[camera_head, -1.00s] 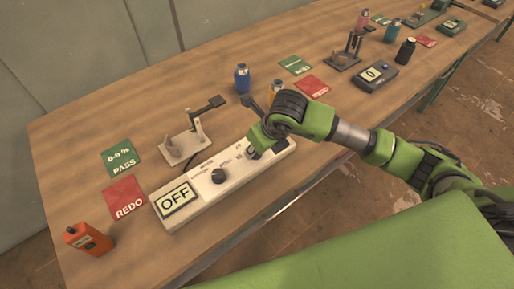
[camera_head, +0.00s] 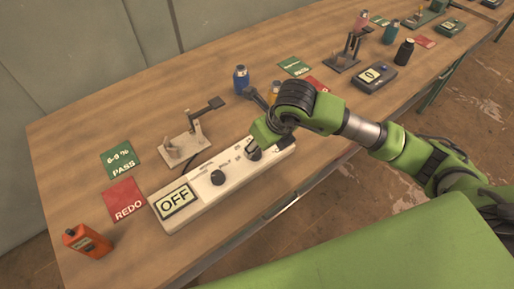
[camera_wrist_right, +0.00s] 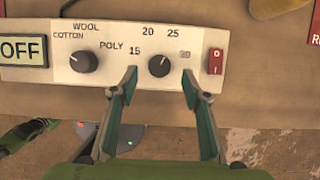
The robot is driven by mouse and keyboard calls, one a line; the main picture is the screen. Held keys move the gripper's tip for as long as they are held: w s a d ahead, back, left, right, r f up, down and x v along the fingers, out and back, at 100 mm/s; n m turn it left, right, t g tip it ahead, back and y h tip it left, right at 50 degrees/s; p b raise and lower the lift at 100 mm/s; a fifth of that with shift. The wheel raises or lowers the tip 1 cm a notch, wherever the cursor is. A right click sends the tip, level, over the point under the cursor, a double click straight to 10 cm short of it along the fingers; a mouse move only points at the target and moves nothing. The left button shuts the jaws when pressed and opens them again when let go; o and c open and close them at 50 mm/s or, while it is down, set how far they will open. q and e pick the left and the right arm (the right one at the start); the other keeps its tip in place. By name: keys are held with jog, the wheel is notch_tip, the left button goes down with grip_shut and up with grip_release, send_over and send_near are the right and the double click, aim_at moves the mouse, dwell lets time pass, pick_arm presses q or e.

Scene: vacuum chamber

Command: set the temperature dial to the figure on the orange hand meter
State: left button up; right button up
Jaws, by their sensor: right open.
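A long white control unit (camera_head: 200,203) lies on the bench, its display (camera_head: 175,200) reading OFF. In the right wrist view the temperature dial (camera_wrist_right: 159,66) is a black knob among the figures 15, 20, 25 and a partly obscured one at right. Its light mark points up and slightly right. My right gripper (camera_wrist_right: 162,84) is open, its fingertips on either side of and just below the dial in that view, apart from it. The orange hand meter (camera_head: 87,241) stands at the bench's near left; its figure is too small to read.
The fabric dial (camera_wrist_right: 83,61), marked cotton, wool and poly, is left of the temperature dial. A red rocker switch (camera_wrist_right: 215,61) is close right. A metal stand (camera_head: 187,142), a blue bottle (camera_head: 241,78) and a yellow one (camera_head: 276,90) are behind the unit.

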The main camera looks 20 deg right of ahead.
jog(key=v, duration=0.8)
